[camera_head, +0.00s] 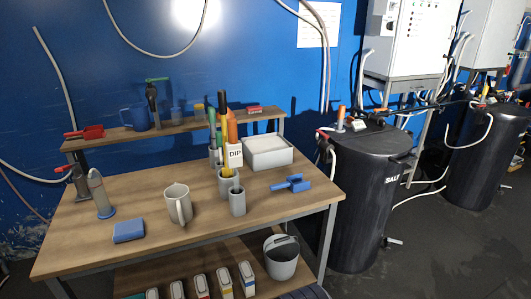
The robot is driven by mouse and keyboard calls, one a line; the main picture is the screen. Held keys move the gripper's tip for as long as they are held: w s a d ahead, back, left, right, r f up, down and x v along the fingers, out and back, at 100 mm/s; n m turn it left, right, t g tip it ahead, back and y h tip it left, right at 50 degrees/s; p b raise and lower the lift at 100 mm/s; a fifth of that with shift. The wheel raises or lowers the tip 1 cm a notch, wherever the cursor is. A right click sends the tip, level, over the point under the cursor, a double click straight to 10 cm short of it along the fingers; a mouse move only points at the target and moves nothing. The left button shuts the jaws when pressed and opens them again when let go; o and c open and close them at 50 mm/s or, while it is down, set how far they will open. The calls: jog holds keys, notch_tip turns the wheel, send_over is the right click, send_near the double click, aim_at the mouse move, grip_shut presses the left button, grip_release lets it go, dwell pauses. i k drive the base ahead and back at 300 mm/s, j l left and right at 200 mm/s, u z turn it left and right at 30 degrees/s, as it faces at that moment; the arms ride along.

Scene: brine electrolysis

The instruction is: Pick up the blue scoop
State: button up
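The blue scoop (292,184) lies on the right part of the wooden table (145,205), near the right edge. Its handle points left. Nothing touches it from above. My gripper is not in view.
Left of the scoop are grey cups with tools and a "DIP" label (234,155), a white box (266,152), a grey mug (178,203), a blue block (129,231) and a metal dispenser (100,194). A red scoop (85,132) lies on the back shelf. A black "SALT" tank (368,190) stands right.

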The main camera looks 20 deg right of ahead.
aim_at(294, 183)
jog(key=i+l, duration=0.2)
jog(key=l, duration=0.15)
jog(key=i+l, duration=0.25)
jog(key=l, duration=0.15)
jog(key=i+l, duration=0.2)
jog(key=l, duration=0.15)
jog(key=i+l, duration=0.2)
jog(key=l, duration=0.2)
jog(key=i+l, duration=0.45)
jog(key=l, duration=0.25)
jog(key=u, duration=0.05)
